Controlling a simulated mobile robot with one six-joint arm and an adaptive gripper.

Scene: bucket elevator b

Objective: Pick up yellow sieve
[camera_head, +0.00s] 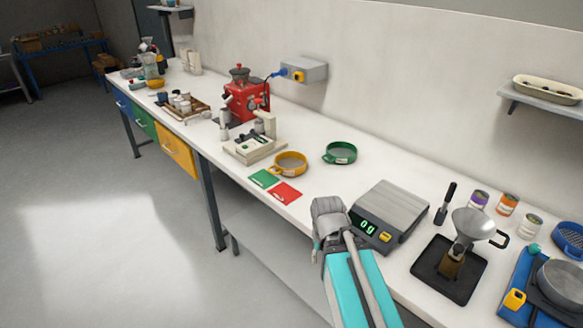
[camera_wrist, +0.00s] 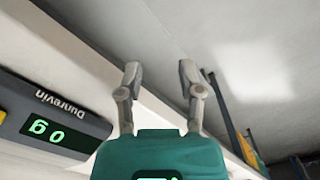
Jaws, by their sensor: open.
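The yellow sieve (camera_head: 291,159) is a round, shallow ring with a handle loop at its left. It lies on the white bench in the head view, left of the green sieve and just behind the red and green cards. My gripper (camera_wrist: 161,75) is open and empty in the wrist view, its two fingers apart over the bench's front edge and the floor. In the head view, my wrist is in front of the scale, to the right of and nearer than the yellow sieve. The sieve does not show in the wrist view.
A green sieve (camera_head: 340,153) lies right of the yellow one. A scale (camera_head: 391,216) reading 0 g stands close to my wrist. A beige device (camera_head: 253,145) stands left of the yellow sieve. Green (camera_head: 264,178) and red (camera_head: 285,193) cards lie in front. Bench between is clear.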

